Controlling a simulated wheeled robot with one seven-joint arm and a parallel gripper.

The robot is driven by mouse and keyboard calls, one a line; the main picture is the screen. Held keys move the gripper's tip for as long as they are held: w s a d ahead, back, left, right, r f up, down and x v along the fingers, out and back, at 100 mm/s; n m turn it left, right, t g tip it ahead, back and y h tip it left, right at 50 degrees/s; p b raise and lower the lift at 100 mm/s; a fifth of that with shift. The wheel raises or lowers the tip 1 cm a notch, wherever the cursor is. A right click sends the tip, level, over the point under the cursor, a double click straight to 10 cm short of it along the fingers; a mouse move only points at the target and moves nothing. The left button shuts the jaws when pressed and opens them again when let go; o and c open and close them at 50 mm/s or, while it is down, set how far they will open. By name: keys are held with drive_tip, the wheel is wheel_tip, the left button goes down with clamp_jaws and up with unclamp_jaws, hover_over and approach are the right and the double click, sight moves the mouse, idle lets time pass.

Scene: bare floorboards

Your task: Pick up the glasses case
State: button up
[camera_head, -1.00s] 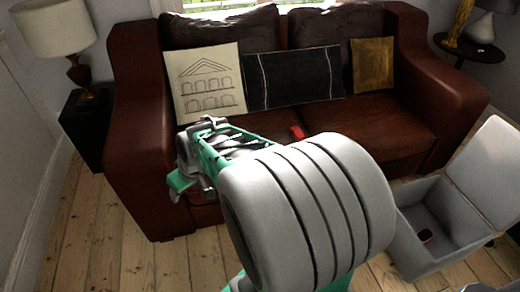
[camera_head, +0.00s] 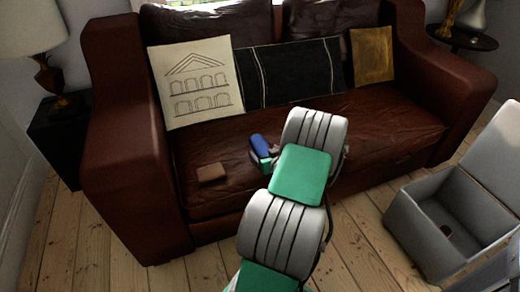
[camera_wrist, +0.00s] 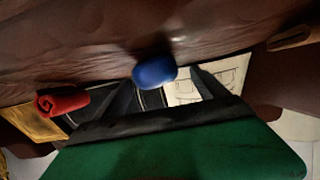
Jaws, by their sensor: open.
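A blue rounded object that looks like the glasses case (camera_head: 259,146) lies on the sofa seat. It also shows in the wrist view (camera_wrist: 153,73), at the centre and close to my fingertips. My gripper (camera_head: 265,165) reaches over the seat right beside the case, and my own arm hides much of it in the head view. In the wrist view the two dark fingers of my gripper (camera_wrist: 163,84) are apart, with the case between or just beyond their tips. I cannot tell whether they touch it.
A brown flat object (camera_head: 211,172) lies on the seat at left. A red rolled object (camera_wrist: 62,102) is on the seat in the wrist view. Cushions (camera_head: 196,82) line the brown sofa's back (camera_head: 130,130). An open grey box (camera_head: 408,222) stands on the floor at right.

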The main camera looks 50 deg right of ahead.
sight(261, 148)
drive_tip(key=b+x, duration=0.1)
drive_tip(key=x, duration=0.4)
drive_tip(key=shift+w+r+b, duration=0.1)
drive_tip(key=shift+r+b, duration=0.05)
drive_tip(key=shift+b, duration=0.15)
drive_tip(key=shift+d+r, duration=0.1)
drive_tip(key=c, duration=1.5)
